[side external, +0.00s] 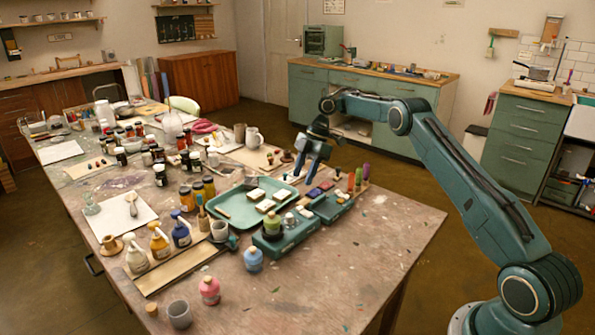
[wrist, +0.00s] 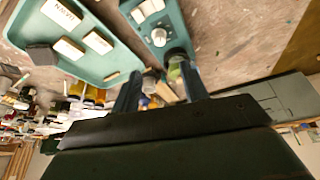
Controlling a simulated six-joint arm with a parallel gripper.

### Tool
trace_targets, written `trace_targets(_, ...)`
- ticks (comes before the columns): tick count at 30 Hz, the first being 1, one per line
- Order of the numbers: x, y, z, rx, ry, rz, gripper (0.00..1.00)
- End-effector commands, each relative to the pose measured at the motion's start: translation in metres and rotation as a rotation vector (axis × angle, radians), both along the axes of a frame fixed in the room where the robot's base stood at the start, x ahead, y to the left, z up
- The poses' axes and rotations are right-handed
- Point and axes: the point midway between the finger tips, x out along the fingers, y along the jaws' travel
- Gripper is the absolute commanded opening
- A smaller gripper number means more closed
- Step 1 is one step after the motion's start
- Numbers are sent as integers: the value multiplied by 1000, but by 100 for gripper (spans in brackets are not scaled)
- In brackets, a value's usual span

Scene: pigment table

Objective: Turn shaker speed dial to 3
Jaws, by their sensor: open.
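The shaker (side external: 284,238) is a teal box on the near part of the table, beside the tray, with a small jar (side external: 272,223) on its top. In the wrist view the shaker (wrist: 168,22) shows at the top centre, with a round pale dial (wrist: 159,37) on its face. The dial's number marks are too small to read. My gripper (side external: 306,173) is open and empty above the table, behind and above the shaker, apart from it. In the wrist view its two fingers (wrist: 162,70) are spread, below the dial in the picture.
A teal tray (side external: 217,207) with pale labelled blocks lies beside the shaker. Another teal case (side external: 332,208) and several coloured upright sticks stand to its right. Pump bottles (side external: 159,243) and several jars crowd the left. The table's near right corner (side external: 400,235) is clear.

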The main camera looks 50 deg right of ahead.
Motion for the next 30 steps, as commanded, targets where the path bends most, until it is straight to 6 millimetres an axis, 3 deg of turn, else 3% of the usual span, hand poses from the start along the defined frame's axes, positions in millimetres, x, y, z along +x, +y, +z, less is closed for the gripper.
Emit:
trace_targets(22, -2, -3, 8, -6, 0, -2, 44)
trace_targets(26, -2, 1, 16, -7, 2, -16, 44)
trace_targets(30, -2, 11, 36, -9, 2, -53, 44)
